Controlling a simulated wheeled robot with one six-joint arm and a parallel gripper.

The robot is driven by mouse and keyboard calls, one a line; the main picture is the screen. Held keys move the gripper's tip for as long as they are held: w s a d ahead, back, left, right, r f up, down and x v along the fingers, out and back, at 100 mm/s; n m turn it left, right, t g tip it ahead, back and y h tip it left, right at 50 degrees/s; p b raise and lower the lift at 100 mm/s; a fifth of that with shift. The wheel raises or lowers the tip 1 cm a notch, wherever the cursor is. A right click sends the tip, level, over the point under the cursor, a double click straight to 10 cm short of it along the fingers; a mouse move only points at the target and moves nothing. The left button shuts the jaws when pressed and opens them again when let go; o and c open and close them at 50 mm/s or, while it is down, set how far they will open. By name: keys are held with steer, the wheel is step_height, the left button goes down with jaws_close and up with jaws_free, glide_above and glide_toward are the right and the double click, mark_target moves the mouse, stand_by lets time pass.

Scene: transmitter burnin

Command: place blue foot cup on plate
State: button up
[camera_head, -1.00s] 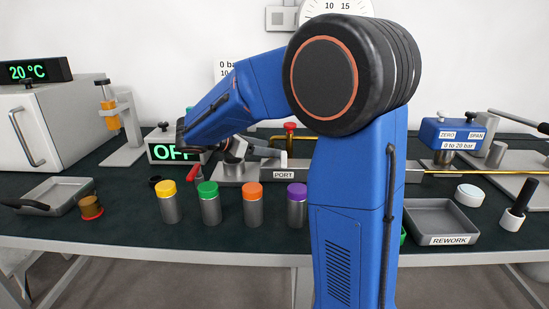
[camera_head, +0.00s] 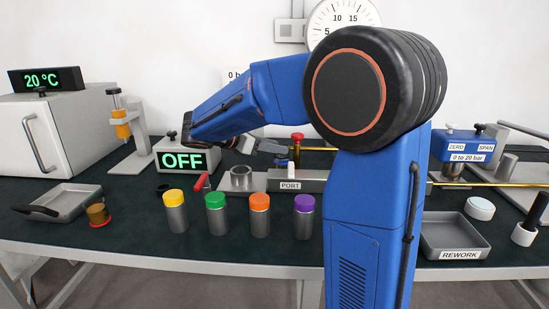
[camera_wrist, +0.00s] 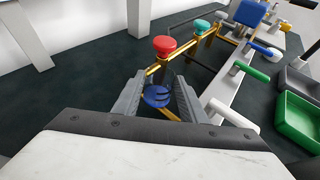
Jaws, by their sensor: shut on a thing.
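My gripper (camera_wrist: 157,98) is shut on a small blue part with a little gold showing under it, which I take to be the blue foot cup (camera_wrist: 157,95). The fingers hide most of its body. In the head view, my gripper (camera_head: 278,152) is low over the bench behind the PORT block, partly behind other parts. I cannot tell there whether the cup touches anything. A similar brown cup with a red foot (camera_head: 98,214) stands at the left of the bench. I cannot make out which surface is the plate.
Several colour-capped cylinders stand along the front, from yellow (camera_head: 175,210) to purple (camera_head: 304,216). A grey tray (camera_head: 62,203) is at left and the REWORK tray (camera_head: 462,254) at right. The gold pipe's red knob (camera_wrist: 165,46) is close beyond my fingers.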

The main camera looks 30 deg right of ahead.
step_height(320, 180, up, 14)
stand_by(0.3)
steer(key=shift+a, duration=0.1)
